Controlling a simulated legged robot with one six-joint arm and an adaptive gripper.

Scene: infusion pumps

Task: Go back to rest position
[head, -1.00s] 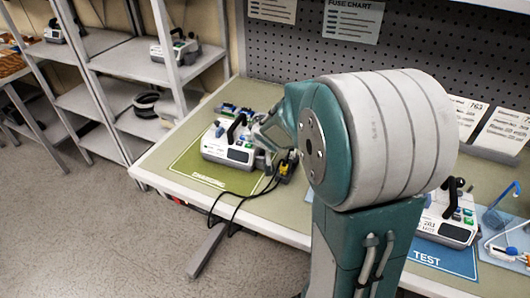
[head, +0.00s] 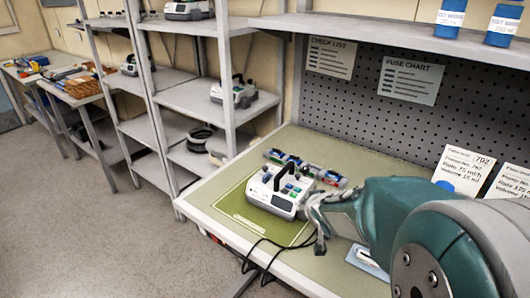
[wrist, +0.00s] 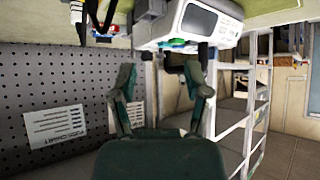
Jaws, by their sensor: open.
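My gripper (head: 318,215) is at the right side of a white infusion pump (head: 277,192) on the workbench in the head view; contact cannot be told there. In the wrist view my gripper (wrist: 160,78) has its two dark green fingers spread, with nothing held between them. That view is upside down, and the pump (wrist: 190,22) hangs at its top, beyond the fingertips. The pump stands upright on a green mat (head: 232,212). My teal and grey arm fills the lower right of the head view.
Black cables (head: 262,243) hang over the bench's front edge near my gripper. Small coloured parts (head: 325,177) lie behind the pump. Shelves (head: 190,95) with more pumps stand left. A pegboard (head: 400,115) rises behind the bench. Grey floor at the left is clear.

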